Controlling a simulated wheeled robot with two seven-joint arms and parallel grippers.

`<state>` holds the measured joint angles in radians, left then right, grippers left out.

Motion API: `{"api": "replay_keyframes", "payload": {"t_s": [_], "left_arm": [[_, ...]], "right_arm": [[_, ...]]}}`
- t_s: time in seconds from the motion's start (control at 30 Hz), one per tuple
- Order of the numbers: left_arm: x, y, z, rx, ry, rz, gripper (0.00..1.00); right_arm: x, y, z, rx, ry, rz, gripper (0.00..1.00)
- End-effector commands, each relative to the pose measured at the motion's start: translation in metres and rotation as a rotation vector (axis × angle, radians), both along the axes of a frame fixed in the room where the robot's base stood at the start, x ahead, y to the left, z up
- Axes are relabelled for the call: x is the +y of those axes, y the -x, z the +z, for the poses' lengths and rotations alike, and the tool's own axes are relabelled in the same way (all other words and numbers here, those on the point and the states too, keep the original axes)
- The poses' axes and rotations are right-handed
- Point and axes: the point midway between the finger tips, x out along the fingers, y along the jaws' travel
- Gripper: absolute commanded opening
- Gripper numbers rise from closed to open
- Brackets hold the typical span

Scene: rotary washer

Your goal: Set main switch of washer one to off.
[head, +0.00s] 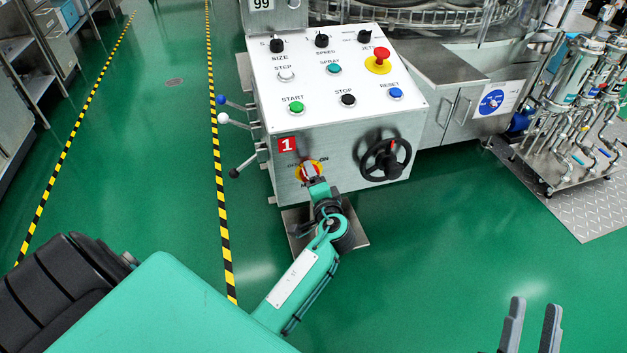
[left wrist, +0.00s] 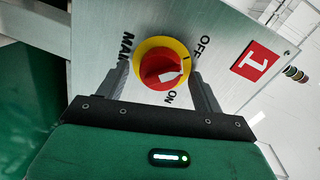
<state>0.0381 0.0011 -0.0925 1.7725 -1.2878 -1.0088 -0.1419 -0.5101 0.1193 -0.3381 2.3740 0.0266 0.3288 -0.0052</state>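Washer one's control box (head: 340,110) carries a red "1" label (head: 287,145). Its main switch (head: 310,168), a red knob on a yellow ring, is low on the front and partly hidden by my left gripper (head: 313,180). In the left wrist view the red knob (left wrist: 158,68) lies between my two left fingers, which are open with small gaps beside it. The knob's white mark points to the side between the OFF and ON labels, nearer ON. Whether the fingers touch the knob cannot be told. My right gripper (head: 531,327) is open and empty at the lower right.
A black handwheel (head: 386,158) is right of the switch. Levers with round knobs (head: 224,118) stick out on the box's left. Buttons and a red emergency stop (head: 378,60) are on the sloping top. The green floor (head: 430,220) in front is clear.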

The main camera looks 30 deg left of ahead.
Motion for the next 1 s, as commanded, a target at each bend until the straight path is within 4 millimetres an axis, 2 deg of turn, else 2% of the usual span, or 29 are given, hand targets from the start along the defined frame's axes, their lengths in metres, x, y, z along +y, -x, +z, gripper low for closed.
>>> {"api": "replay_keyframes", "payload": {"t_s": [0.27,0.37,0.7,0.9,1.0], "left_arm": [[-0.007,0.005,0.001,0.000,0.001,-0.002,0.68],[-0.018,0.014,0.003,0.001,0.001,-0.003,0.68],[-0.075,0.064,0.010,0.002,0.003,-0.001,0.68],[-0.097,0.083,0.013,0.001,0.001,0.000,0.68],[-0.102,0.088,0.013,0.001,0.001,0.001,0.68]], "right_arm": [[0.001,-0.001,0.000,0.010,0.003,0.001,0.36],[0.004,-0.003,-0.011,0.069,0.016,0.009,0.36],[0.015,-0.005,-0.049,0.273,0.064,0.043,0.36],[0.019,-0.003,-0.062,0.338,0.080,0.054,0.36],[0.020,-0.003,-0.065,0.353,0.084,0.056,0.36]]}}
